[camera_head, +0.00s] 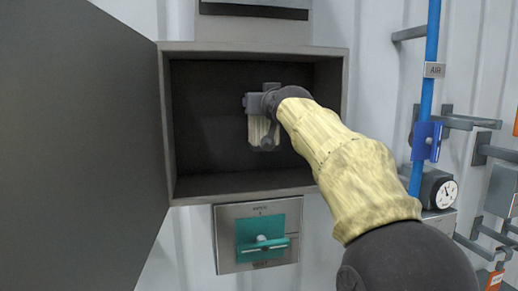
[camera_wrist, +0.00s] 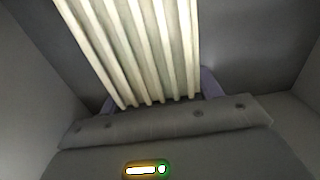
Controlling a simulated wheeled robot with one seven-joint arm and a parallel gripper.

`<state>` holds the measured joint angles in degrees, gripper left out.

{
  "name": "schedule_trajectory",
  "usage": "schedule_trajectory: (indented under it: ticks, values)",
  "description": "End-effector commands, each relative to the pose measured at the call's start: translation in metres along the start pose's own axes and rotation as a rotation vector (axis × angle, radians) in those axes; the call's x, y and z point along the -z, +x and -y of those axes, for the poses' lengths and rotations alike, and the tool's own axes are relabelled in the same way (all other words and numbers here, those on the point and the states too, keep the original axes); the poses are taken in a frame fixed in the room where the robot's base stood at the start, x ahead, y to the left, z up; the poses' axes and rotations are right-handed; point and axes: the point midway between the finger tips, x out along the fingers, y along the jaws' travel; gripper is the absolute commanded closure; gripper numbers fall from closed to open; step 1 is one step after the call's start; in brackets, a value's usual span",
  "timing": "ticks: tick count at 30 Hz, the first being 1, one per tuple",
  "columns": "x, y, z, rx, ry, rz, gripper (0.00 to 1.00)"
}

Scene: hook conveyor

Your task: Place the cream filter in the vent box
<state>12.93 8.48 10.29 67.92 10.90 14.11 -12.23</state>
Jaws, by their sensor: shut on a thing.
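The cream filter (camera_head: 256,130), a pleated panel, shows in the head view as a small strip under my gripper (camera_head: 258,104), inside the dark vent box (camera_head: 240,193). In the wrist view the filter (camera_wrist: 135,50) stretches from the jaws up past the top edge. My gripper is shut on its near end, with purple-grey finger parts on both sides. The vent box is open at the front. In the head view my wrist and forearm hide its right part. I cannot tell whether the filter touches the box's back wall.
A large dark door (camera_head: 80,140) stands swung open on the left of the box. Below the box is a steel panel with a teal handle (camera_head: 262,243). On the right are a blue air pipe (camera_head: 427,90), a blue valve handle (camera_head: 426,141) and a gauge (camera_head: 446,194).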

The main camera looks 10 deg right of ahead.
Motion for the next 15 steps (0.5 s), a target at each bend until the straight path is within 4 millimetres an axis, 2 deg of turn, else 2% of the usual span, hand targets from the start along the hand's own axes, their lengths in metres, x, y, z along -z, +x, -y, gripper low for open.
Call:
schedule_trajectory:
  ticks: [3, 6, 15]
  values:
    - [-0.022, -0.001, -0.001, -0.002, 0.001, 0.001, 0.76]
    - [-0.034, -0.001, -0.001, -0.002, 0.000, -0.001, 0.76]
    - [-0.035, -0.001, 0.002, 0.003, 0.000, -0.003, 0.76]
